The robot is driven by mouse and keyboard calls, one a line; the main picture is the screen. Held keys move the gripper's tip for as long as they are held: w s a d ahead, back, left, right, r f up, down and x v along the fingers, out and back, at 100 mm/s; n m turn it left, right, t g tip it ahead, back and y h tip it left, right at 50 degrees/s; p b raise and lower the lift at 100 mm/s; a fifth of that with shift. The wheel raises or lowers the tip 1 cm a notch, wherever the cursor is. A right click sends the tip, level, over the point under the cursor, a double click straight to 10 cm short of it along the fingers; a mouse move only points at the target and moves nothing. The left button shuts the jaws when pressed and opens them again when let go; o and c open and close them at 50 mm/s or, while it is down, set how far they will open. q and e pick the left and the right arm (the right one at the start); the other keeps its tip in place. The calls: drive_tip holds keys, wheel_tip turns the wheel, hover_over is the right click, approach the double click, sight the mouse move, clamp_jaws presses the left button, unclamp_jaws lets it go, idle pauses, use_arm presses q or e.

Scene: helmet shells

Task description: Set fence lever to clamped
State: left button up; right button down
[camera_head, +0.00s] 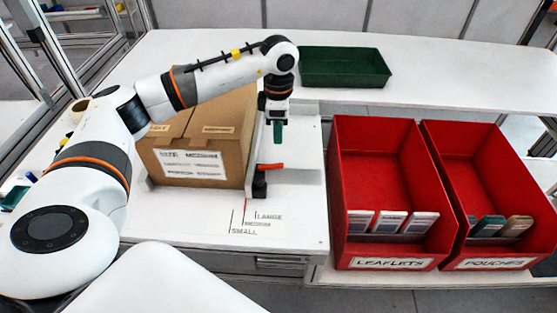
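The fence (252,152) is an upright plate standing along the right side of a cardboard box. Its lever (270,167) is orange-red and sticks out to the right, roughly level, above a black block (259,186) at the fence's front end. My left gripper (278,133) points down above and slightly behind the lever, apart from it in the picture. Its fingers show edge-on with dark green tips, so I cannot tell whether they are open or shut. I see nothing held in it. My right gripper is out of view.
The cardboard box (205,140) stands on the white table left of the fence. Marks lettered "LARGE" and "SMALL" (245,232) are in front. Red bins labelled "LEAFLETS" (375,150) and "POUCHES" (475,150) stand at right. A green tray (345,68) lies behind.

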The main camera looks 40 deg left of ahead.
sight(279, 165)
use_arm(q)
wheel_tip(279, 165, down, 12)
drive_tip(key=shift+r+p, duration=0.1)
drive_tip(key=shift+p, duration=1.05)
